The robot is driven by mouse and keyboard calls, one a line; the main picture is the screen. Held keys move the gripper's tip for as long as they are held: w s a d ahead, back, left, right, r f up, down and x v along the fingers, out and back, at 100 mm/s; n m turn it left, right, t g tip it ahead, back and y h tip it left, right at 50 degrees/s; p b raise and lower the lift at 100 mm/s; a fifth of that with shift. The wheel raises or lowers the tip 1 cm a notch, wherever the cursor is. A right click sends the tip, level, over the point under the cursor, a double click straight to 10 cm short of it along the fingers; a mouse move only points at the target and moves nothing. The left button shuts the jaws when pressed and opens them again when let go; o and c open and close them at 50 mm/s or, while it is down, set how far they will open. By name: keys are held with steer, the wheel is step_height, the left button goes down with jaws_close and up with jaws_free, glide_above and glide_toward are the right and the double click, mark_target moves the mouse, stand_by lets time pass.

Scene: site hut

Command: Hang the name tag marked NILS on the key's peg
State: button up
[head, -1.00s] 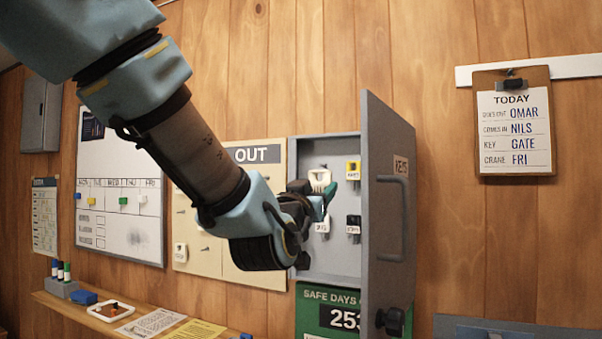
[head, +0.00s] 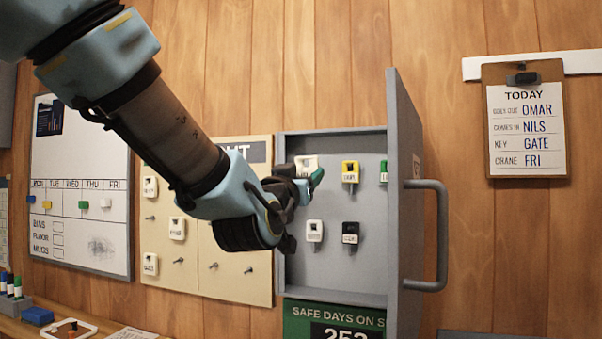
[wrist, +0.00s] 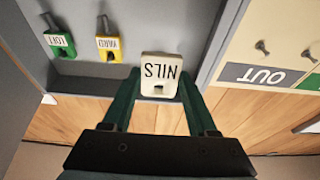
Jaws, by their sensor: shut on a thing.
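The white name tag marked NILS (wrist: 160,72) is between the fingertips of my gripper (wrist: 158,98), which is shut on it. In the head view the tag (head: 306,164) shows at the upper left of the open grey key cabinet (head: 330,280), with my gripper (head: 312,184) below it. A yellow-topped key tag (head: 350,171) hangs to its right, and a green one (head: 384,172) lies further right, partly hidden by the door. A white tag (head: 314,231) and a black tag (head: 350,232) hang lower. I cannot see whether a peg is behind the NILS tag.
The cabinet door (head: 405,220) stands open on the right with a big handle (head: 440,235). The cream OUT board (head: 205,280) left of the cabinet has bare pegs and several white tags. The TODAY clipboard (head: 527,125) reads KEY GATE and COMES IN NILS.

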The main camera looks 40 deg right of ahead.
steer(key=shift+w+d+f+p, duration=0.1)
steer(key=shift+w+d+p, duration=0.1)
steer(key=shift+w+d, duration=0.35)
steer(key=shift+w+d+f+p, duration=0.1)
steer(key=shift+w+d+p, duration=0.15)
steer(key=shift+d, duration=0.5)
steer(key=shift+w+d+b, duration=0.4)
steer(key=shift+d+b, duration=0.05)
steer(key=shift+d, duration=0.15)
steer(key=shift+w+d+b, duration=0.35)
steer(key=shift+d+b, duration=0.05)
steer(key=shift+d, duration=0.2)
steer(key=shift+f+b, duration=0.2)
steer(key=shift+b, duration=0.4)
steer(key=o, duration=1.2)
steer(key=shift+a, duration=0.1)
